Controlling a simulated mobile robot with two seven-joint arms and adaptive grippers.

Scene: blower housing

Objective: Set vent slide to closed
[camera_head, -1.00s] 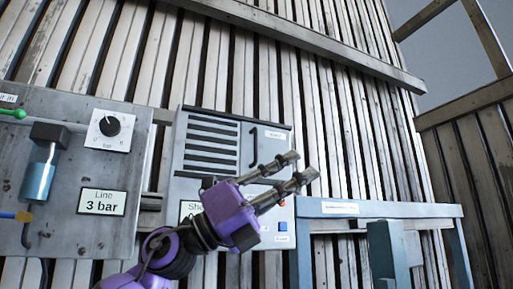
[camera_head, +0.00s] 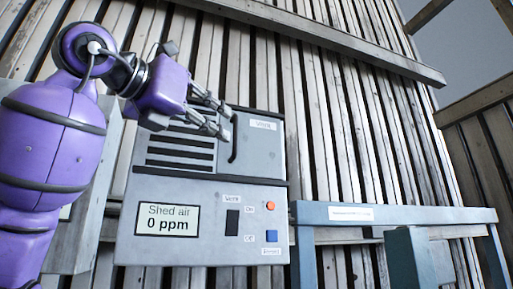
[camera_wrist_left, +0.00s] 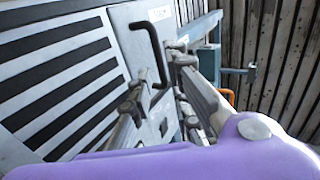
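The vent slide's black handle (camera_head: 234,138) stands upright on the grey blower housing (camera_head: 215,222), right of the dark louvre slots (camera_head: 180,148) and beside a small white label (camera_head: 264,125). My left gripper (camera_head: 227,121) is at the handle's upper part in the head view, its two fingers apart. In the left wrist view the handle (camera_wrist_left: 152,48) is a bent black bar, and its lower part shows between the open fingers (camera_wrist_left: 157,78). I cannot tell whether a finger touches it. My right gripper is in neither view.
Lower on the housing are a "Shed air 0 ppm" display (camera_head: 166,220), a black switch (camera_head: 232,223), a red button (camera_head: 270,206) and a blue button (camera_head: 271,236). A blue-grey frame (camera_head: 400,215) stands to the right. My left arm covers the left panel.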

